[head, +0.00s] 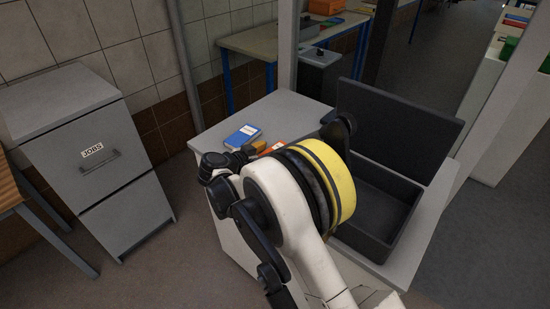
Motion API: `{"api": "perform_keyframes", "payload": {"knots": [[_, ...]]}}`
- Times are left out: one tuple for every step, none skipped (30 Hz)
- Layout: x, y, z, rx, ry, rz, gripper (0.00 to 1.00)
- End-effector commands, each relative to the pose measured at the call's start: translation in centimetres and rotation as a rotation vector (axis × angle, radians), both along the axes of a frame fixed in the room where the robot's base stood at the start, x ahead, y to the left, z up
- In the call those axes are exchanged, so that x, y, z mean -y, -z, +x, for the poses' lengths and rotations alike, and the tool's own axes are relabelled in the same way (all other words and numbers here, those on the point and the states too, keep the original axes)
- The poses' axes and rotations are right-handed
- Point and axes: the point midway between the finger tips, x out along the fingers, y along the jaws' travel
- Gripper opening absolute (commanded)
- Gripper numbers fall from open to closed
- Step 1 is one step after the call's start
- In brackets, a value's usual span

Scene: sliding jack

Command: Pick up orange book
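An orange item (274,147), likely the orange book, lies on the white cabinet top (268,112). Only a small part of it shows, as my arm covers the rest. A small yellow-orange object (257,146) lies just left of it. A blue book (243,136) with a white label lies flat further left. My arm, white with a yellow band, fills the middle of the view in front of these. Dark parts of my arm are close to the items, but I cannot make out the fingertips or whether they hold anything.
An open dark case (378,215) with its lid (400,122) raised stands on the right of the cabinet. A grey drawer cabinet (92,155) labelled JOBS stands at the left. Floor is clear between the two. A blue-legged table (255,42) stands behind.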

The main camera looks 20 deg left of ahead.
Motion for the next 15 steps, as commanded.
{"api": "perform_keyframes", "payload": {"knots": [[-0.02,-0.07,-0.03,0.0,0.0,0.0,0.86],[-0.03,-0.07,-0.04,0.0,0.0,0.0,0.86],[-0.03,-0.08,-0.05,0.0,0.0,0.0,0.78],[-0.03,-0.08,-0.05,0.0,0.0,0.0,0.69],[-0.03,-0.08,-0.05,0.0,0.0,0.0,0.6],[-0.03,-0.07,-0.05,0.0,0.0,0.0,0.47],[-0.04,-0.07,-0.06,0.0,0.0,0.0,0.38],[-0.03,-0.07,-0.06,0.0,0.0,0.0,0.29],[-0.03,-0.07,-0.06,0.0,0.0,0.0,0.27],[-0.03,-0.09,-0.05,0.0,0.0,0.0,0.27],[-0.03,-0.08,-0.07,0.0,0.0,0.0,0.27],[-0.03,-0.08,-0.06,0.0,0.0,0.0,0.26],[-0.03,-0.08,-0.07,0.0,0.0,0.0,0.26],[-0.03,-0.08,-0.07,0.0,0.0,0.0,0.26],[-0.03,-0.08,-0.07,0.0,0.0,0.0,0.26]]}}
